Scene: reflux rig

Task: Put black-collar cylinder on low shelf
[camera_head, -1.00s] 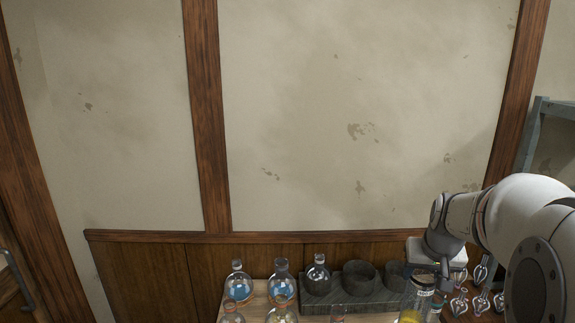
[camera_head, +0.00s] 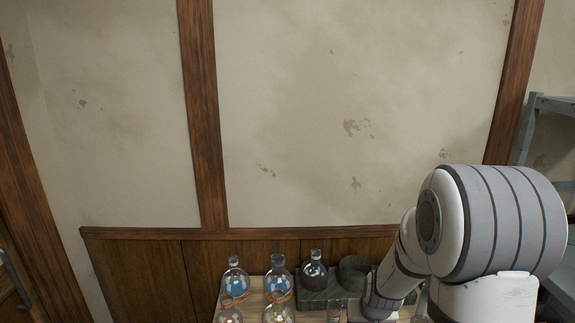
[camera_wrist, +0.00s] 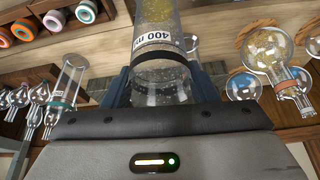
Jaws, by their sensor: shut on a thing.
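My gripper (camera_wrist: 163,88) is shut on a clear glass cylinder with a black collar (camera_wrist: 162,55) in the wrist view. The cylinder has a white label reading "400 m" and something yellow shows inside it at the top of the picture. Its lower part passes between the two blue-grey fingers. In the head view my arm hides the gripper and the held cylinder. A grey metal shelf unit (camera_head: 556,105) stands at the right edge of the head view; its lower part is mostly hidden by my arm.
Round flasks with blue contents (camera_head: 236,283) stand on the wooden bench beside a dark holder block (camera_head: 318,300). The wrist view shows a green-collared cylinder (camera_wrist: 66,85) at left, a round flask (camera_wrist: 265,50) at right and a rack of coloured rings (camera_wrist: 25,28) at upper left.

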